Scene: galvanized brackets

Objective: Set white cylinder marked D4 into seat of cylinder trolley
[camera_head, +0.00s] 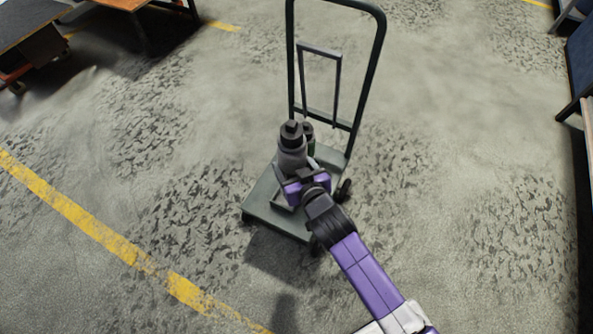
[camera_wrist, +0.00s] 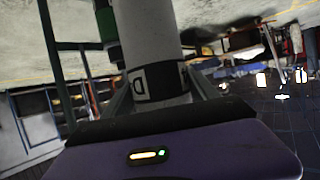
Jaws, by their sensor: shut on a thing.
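The grey-white cylinder (camera_head: 291,157) has a dark cap and looks roughly upright over the trolley's deck. In the wrist view the cylinder (camera_wrist: 148,40) carries a black and white band with a letter D; the digit is turned out of sight. My gripper (camera_head: 299,180) is shut on the cylinder, with a finger on each side of it. The cylinder trolley (camera_head: 262,212) has a flat grey-green deck and a tall dark handle frame. The seat is mostly hidden behind the cylinder and gripper. I cannot tell whether the cylinder's bottom touches it.
A second dark-topped shape (camera_head: 309,131) stands close behind the cylinder, partly hidden. The trolley's upright frame (camera_head: 291,60) rises behind. Benches are at the top left, and a shelf (camera_head: 580,65) is at the right edge. The floor around the trolley is clear, with a yellow line (camera_head: 90,228) at left.

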